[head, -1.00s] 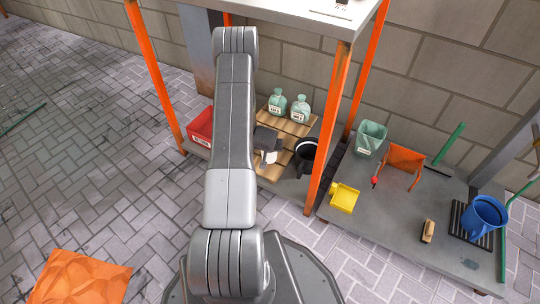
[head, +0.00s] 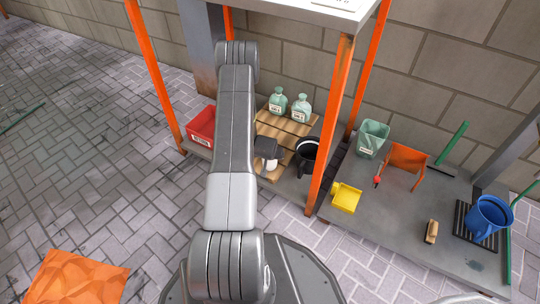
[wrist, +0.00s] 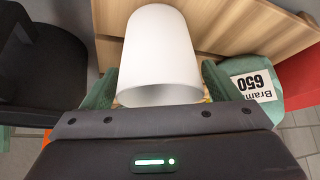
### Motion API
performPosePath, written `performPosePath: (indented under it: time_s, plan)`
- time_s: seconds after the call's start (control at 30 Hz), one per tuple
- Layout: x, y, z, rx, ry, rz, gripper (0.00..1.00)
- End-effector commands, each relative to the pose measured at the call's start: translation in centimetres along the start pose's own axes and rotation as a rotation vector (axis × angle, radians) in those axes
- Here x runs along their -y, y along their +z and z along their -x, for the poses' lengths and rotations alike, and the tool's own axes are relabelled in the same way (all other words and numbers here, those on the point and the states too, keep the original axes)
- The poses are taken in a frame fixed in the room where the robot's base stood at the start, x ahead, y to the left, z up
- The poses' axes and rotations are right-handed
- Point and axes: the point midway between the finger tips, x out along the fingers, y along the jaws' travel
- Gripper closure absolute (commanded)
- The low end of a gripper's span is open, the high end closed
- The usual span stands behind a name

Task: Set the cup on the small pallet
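The white cup (wrist: 159,50) fills the middle of the wrist view, and its green-padded fingers lie close against both sides of it. My gripper (wrist: 159,90) is shut on the cup. In the head view the cup (head: 270,163) shows as a small white shape under the dark gripper (head: 267,149). It is over the front part of the small wooden pallet (head: 283,130), whose slats also show behind the cup in the wrist view (wrist: 225,25). I cannot tell whether the cup's base touches the slats.
Two green bottles (head: 302,109) stand on the pallet's back part. One labelled bottle (wrist: 257,85) is close to a finger in the wrist view. A black bucket (head: 307,157) stands right of the pallet, a red box (head: 201,125) left. Orange posts (head: 335,120) frame the shelf.

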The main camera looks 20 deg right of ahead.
Motion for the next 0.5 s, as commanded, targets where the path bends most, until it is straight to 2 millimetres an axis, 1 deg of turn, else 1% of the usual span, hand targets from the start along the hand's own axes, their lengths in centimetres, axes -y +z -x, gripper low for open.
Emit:
performPosePath:
  time_s: [0.27, 0.37, 0.5]
  plan:
    - [0.0, -0.2, 0.3, 0.0, 0.0, 0.0, 0.17]
    - [0.0, -0.3, 1.6, 0.0, 0.0, 0.001, 0.17]
    - [0.0, -0.4, 4.7, 0.001, 0.0, 0.001, 0.17]
